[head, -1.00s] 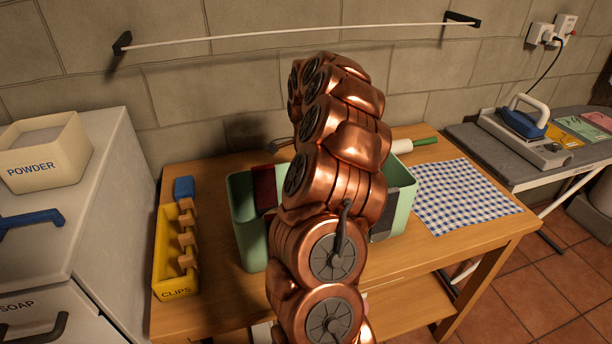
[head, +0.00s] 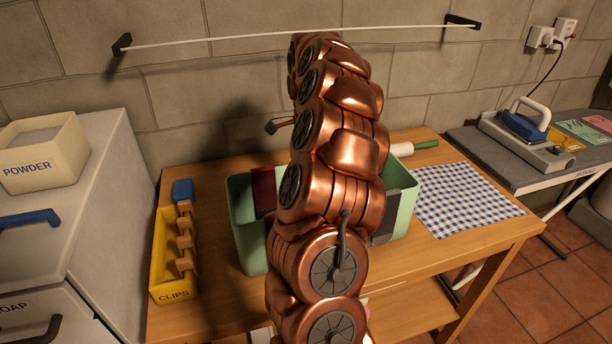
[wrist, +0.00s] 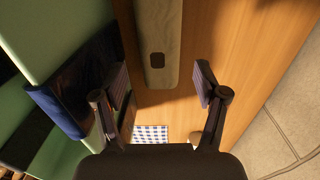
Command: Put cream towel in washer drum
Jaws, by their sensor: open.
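I cannot make out a cream towel or a washer drum in either view. My gripper (wrist: 160,95) is open in the wrist view, its two fingers apart with nothing held between them. A long grey-beige piece with a dark square mark (wrist: 158,60) lies beyond the fingers over the wooden table. In the head view my copper arm hides most of the gripper; only a small dark part shows left of the arm, above the table's back edge. A pale green tub (head: 243,225) stands behind my arm, with dark red and grey cloths over its rims.
A yellow clips box (head: 163,262) and a blue-and-white checked cloth (head: 468,198) lie on the table (head: 215,285). A white unit (head: 90,215) with a powder box (head: 45,155) stands left. An iron (head: 525,120) is at right. A line (head: 300,35) spans the wall.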

